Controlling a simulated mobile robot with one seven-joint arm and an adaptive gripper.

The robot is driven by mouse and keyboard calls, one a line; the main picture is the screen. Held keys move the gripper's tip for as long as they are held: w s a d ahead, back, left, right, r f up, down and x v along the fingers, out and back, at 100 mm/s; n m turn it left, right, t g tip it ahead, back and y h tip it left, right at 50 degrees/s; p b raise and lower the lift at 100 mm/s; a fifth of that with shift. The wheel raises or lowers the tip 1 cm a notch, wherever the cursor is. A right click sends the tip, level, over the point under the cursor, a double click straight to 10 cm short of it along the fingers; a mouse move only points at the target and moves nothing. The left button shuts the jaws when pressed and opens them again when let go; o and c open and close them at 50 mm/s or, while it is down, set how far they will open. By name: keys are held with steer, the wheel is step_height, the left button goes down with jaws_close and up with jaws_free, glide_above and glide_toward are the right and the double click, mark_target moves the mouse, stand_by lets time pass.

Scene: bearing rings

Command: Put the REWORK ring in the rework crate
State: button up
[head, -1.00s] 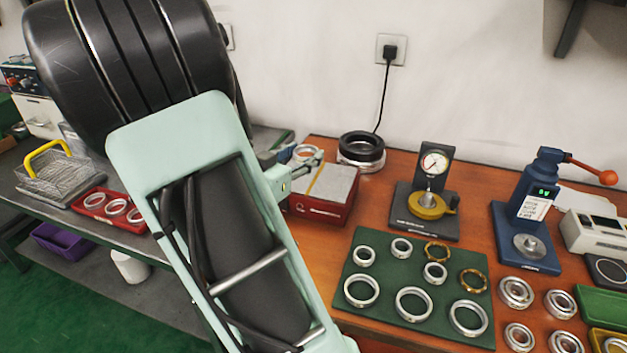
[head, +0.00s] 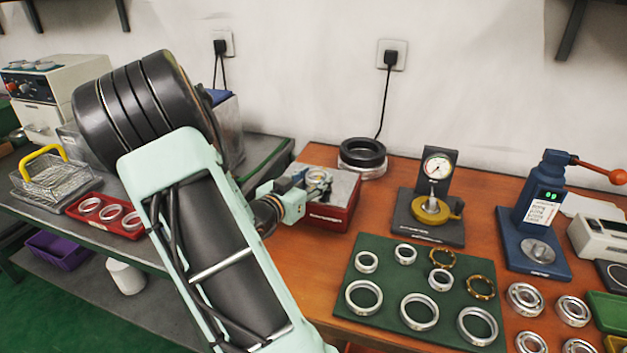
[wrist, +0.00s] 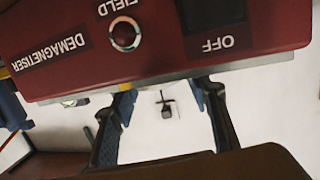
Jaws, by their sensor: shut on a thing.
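My gripper (head: 316,182) is over the red demagnetiser (head: 332,216), shut on a pale metal ring (head: 320,174). The ring is small and partly hidden by the fingers, and I cannot read any mark on it. In the wrist view the two dark fingers (wrist: 165,112) stand apart, their tips cut off by the demagnetiser's red front (wrist: 160,50); the ring cannot be made out there. A red tray (head: 72,212) holding several rings is on the grey bench at left. A purple crate (head: 58,252) is on the shelf below. No rework label is readable on either.
A green mat (head: 385,250) with several rings lies right of the demagnetiser. A dial gauge (head: 436,185) and a blue press (head: 535,215) stand behind it. A black-topped round stack (head: 362,153) is at the back. A wire basket (head: 50,180) stands left of the red tray.

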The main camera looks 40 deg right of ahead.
steer(key=shift+f, duration=0.2)
steer(key=o, duration=1.2)
steer(key=shift+r, duration=0.1)
